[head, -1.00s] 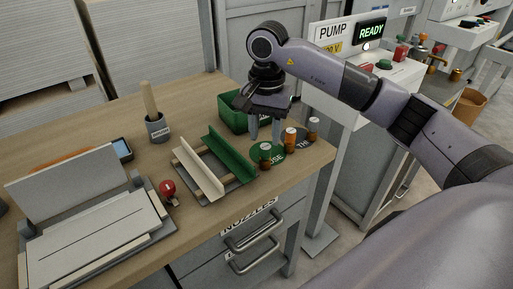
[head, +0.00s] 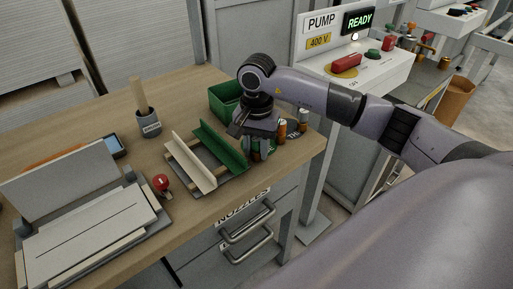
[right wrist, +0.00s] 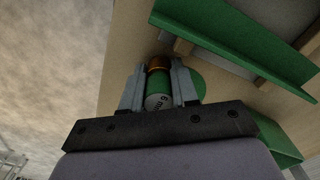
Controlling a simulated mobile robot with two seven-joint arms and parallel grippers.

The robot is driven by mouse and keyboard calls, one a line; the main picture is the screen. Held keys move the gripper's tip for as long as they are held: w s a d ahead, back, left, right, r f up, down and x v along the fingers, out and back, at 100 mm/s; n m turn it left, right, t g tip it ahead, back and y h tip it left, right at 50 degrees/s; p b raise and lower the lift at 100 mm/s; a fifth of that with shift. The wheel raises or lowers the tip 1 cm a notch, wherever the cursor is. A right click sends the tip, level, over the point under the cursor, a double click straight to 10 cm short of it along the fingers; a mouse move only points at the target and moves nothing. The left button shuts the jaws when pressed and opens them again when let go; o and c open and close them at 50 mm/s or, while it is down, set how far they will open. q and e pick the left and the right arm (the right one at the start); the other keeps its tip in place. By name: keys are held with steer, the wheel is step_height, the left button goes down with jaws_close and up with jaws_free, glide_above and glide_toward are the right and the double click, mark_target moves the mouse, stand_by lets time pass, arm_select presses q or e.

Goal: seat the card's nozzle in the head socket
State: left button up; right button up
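My right gripper (head: 260,150) is down at the front right of the bench. Its fingers stand on both sides of a nozzle with a green body and copper-coloured end. In the right wrist view this green nozzle (right wrist: 158,88) fills the gap between the fingers (right wrist: 160,92), and they appear to press on it. The gripper partly hides it in the head view. An orange-topped nozzle (head: 282,130) and a pale-topped nozzle (head: 304,118) stand to its right. My left gripper is out of view. I cannot make out the card's text or the head socket.
A green angled rail (head: 219,148) and a cream rail (head: 190,160) lie left of the gripper, with a green bin (head: 223,102) behind.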

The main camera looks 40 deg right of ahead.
jaws_close()
steer(key=shift+r, duration=0.55)
step_height(320, 180, up, 10)
steer(key=shift+w+f+b, duration=0.1)
steer(key=shift+f+b, duration=0.05)
steer(key=shift+b, duration=0.15)
step_height(320, 180, up, 9)
steer(key=p, duration=0.2)
